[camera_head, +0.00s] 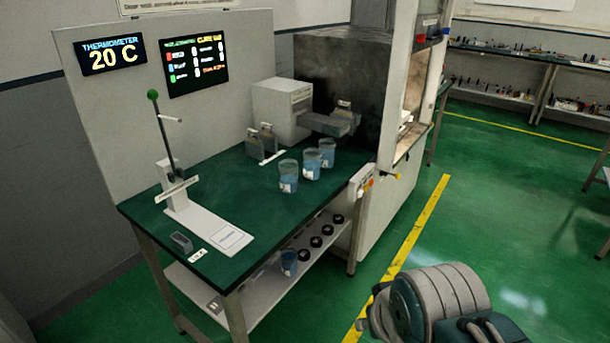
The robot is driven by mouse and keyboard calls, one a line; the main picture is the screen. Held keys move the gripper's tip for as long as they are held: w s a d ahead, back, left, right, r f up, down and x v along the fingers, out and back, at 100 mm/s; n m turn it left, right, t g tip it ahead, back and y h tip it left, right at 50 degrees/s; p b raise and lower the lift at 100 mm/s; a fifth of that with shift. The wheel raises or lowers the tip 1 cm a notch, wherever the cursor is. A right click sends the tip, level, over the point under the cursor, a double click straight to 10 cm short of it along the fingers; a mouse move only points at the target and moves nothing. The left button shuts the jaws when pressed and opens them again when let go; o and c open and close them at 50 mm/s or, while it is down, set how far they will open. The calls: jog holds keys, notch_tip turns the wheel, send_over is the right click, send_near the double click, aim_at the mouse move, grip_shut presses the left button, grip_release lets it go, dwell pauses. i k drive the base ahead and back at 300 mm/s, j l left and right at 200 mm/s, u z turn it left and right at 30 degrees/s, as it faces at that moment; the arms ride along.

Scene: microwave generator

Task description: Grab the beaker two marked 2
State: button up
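Three clear beakers with blue contents stand upright in a row on the green table (215,183). The front left beaker (288,176), the middle beaker (311,165) and the back right beaker (327,153) each seem to carry a pale label. The marks are too small to read, so I cannot tell which is marked 2. My arm shows at the lower right, over the floor and well apart from the table. Part of what may be my gripper (377,312) shows at its left end. Its fingers are not clear.
A white stand with a green-topped lever (165,140) is on the table's left. A machine (340,80) stands behind the beakers. The lower shelf (262,300) holds another blue beaker (289,263) and several dark round things. Green floor right of the table is open.

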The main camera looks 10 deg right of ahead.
aim_at(312, 164)
jog(key=i+l+u, duration=0.1)
jog(key=i+l, duration=0.35)
jog(key=i, duration=0.3)
jog(key=i+l+u, duration=0.15)
jog(key=i+l, duration=0.35)
jog(key=i, duration=0.2)
jog(key=i+l+u, duration=0.1)
jog(key=i+l, duration=0.5)
jog(key=i, duration=0.1)
